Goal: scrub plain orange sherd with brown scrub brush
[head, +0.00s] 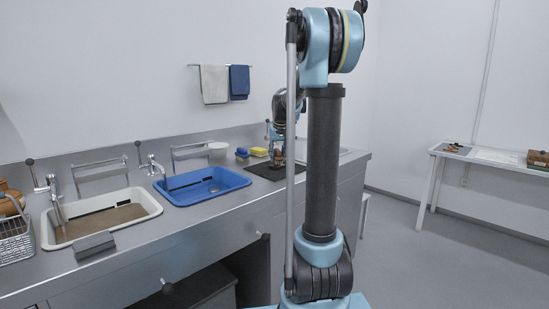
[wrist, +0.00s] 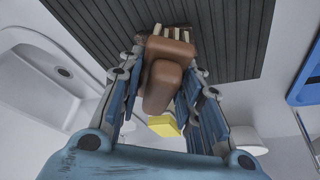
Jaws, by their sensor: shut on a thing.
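The brown scrub brush (wrist: 165,78) is between the fingers of my gripper (wrist: 168,70) in the wrist view. My gripper is shut on it. Its pale bristles (wrist: 172,34) face the dark ribbed mat (wrist: 225,40). A little dark brown shows on both sides of the bristles; I cannot tell what it is. I cannot make out the plain orange sherd in either view; the brush and gripper cover part of the mat. In the head view, my gripper (head: 277,150) is low over the mat (head: 262,172), at the right part of the counter.
A yellow sponge (wrist: 163,126) lies near the mat; yellow and blue pieces (head: 243,154) show left of it in the head view. A blue basin (head: 205,186) and a white basin with brown water (head: 105,218) sit further left. A grey block (head: 94,245) lies at the counter's front.

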